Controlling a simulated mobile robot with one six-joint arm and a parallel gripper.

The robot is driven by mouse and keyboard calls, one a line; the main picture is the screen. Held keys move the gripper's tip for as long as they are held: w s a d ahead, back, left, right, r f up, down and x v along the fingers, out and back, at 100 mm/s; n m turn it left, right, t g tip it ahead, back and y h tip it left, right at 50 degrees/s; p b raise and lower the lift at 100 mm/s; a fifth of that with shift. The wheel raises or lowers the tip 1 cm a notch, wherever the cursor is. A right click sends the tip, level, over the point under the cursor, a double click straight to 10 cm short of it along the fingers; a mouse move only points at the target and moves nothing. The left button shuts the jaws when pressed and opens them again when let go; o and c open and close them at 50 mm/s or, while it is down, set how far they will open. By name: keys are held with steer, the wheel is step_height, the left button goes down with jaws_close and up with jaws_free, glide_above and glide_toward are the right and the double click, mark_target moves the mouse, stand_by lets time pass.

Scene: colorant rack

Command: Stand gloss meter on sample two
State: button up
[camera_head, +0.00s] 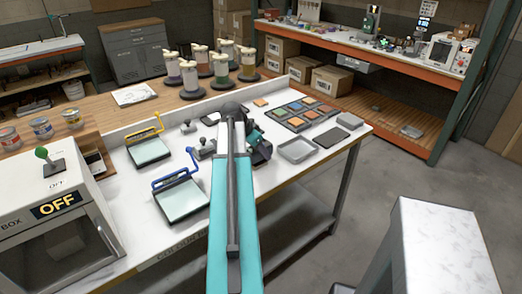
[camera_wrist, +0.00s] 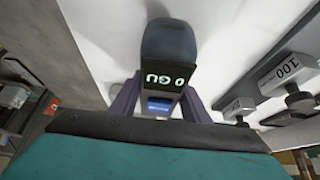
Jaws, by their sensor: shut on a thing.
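The gloss meter (camera_wrist: 168,55) is a dark grey body with a lit "GU" readout, seen close up in the wrist view. My gripper (camera_wrist: 158,108) is shut on it, with one finger on each side. It appears held over the white bench top; its underside and any gap below it are hidden. In the head view my arm covers most of the gripper and meter. The sample tray (camera_head: 277,114) holds several coloured panels in dark frames, to the right of my gripper. I cannot read which panel is sample two.
Grey weights marked 100 (camera_wrist: 283,75) stand on the bench beside the meter. A small orange panel (camera_head: 261,102) lies behind the tray. A grey shallow tray (camera_head: 297,150) and dark pads (camera_head: 331,137) lie at right.

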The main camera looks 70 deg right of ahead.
steer(key=shift+f, duration=0.15)
steer(key=o, duration=1.4)
steer(key=shift+r, duration=0.25)
steer(key=shift+b+v, duration=1.2)
steer(key=shift+v, duration=4.75)
